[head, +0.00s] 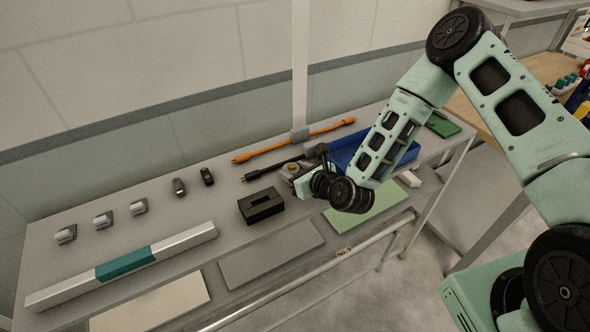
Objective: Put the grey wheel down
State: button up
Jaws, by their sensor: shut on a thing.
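My gripper (299,182) is at the end of my arm, over the grey table (232,185), just right of the black box with a handle. It is shut. A small grey round thing with an orange-brown centre, which looks like the grey wheel (291,168), shows at its tips, partly covered by the gripper and wrist. I cannot tell whether the wheel touches the table.
A black box (261,206) stands close to the left. Behind lie a black bar (262,172) and an orange bar (270,149). A blue bin (347,150) is to the right. Flat grey (270,255) and green (372,208) panels lie along the front.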

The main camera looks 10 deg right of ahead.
jog(key=shift+f, duration=0.35)
jog(key=shift+f, duration=0.15)
jog(key=o, duration=1)
